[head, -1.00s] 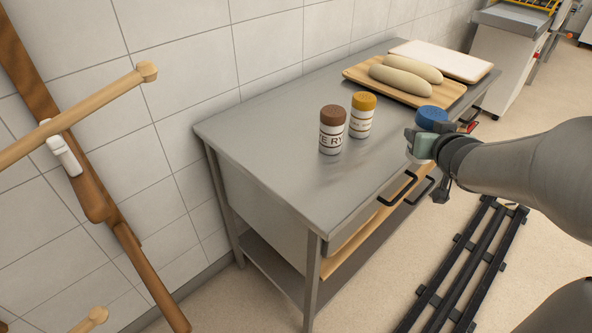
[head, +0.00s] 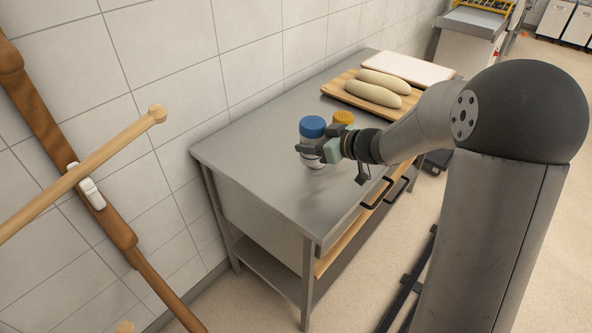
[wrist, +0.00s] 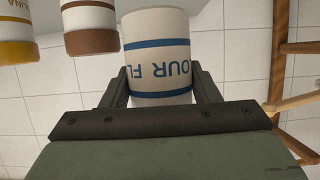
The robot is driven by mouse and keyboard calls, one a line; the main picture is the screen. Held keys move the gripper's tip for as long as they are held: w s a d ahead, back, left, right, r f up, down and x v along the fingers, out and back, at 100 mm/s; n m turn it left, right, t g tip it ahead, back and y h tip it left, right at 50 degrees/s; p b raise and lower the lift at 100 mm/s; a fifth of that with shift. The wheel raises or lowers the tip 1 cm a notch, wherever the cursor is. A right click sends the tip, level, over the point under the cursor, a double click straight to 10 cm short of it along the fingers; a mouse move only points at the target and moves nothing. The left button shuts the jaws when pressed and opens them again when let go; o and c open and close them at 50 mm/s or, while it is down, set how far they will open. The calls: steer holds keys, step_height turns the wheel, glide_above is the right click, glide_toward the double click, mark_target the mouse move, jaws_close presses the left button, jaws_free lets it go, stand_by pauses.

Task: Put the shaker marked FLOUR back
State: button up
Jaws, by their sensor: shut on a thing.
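The FLOUR shaker is white with blue bands and a blue cap (head: 312,127). In the wrist view its body (wrist: 158,55) fills the space between the two fingers, with the lettering upside down. My gripper (head: 313,151) is shut on it and holds it upright over the near left part of the steel table (head: 250,145). I cannot tell whether its base touches the table. The yellow-capped shaker (head: 343,118) stands just behind it. The brown-capped shaker is hidden in the head view but shows in the wrist view (wrist: 90,28), beside the yellow one (wrist: 16,35).
A wooden board (head: 340,91) with two pale dough loaves (head: 372,94) lies farther back on the table, with a white-topped tray (head: 415,67) behind it. Drawer handles (head: 378,193) stick out at the front. A wooden rack with pegs (head: 110,215) is on the left wall.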

steer(key=shift+s+a+f+b, duration=0.15)
steer(key=shift+a+f, duration=0.6)
steer(key=shift+f, duration=0.7)
steer(key=shift+s+a+f+b, duration=0.1)
steer(key=shift+a+f+b, duration=0.1)
steer(key=shift+a+f, duration=0.9)
steer(key=shift+s+a+f+b, duration=0.15)
steer(key=shift+a+f, duration=0.25)
steer(key=shift+f, duration=1.4)
steer(key=shift+f, duration=0.2)
steer(key=o, duration=1.1)
steer(key=shift+r, duration=0.1)
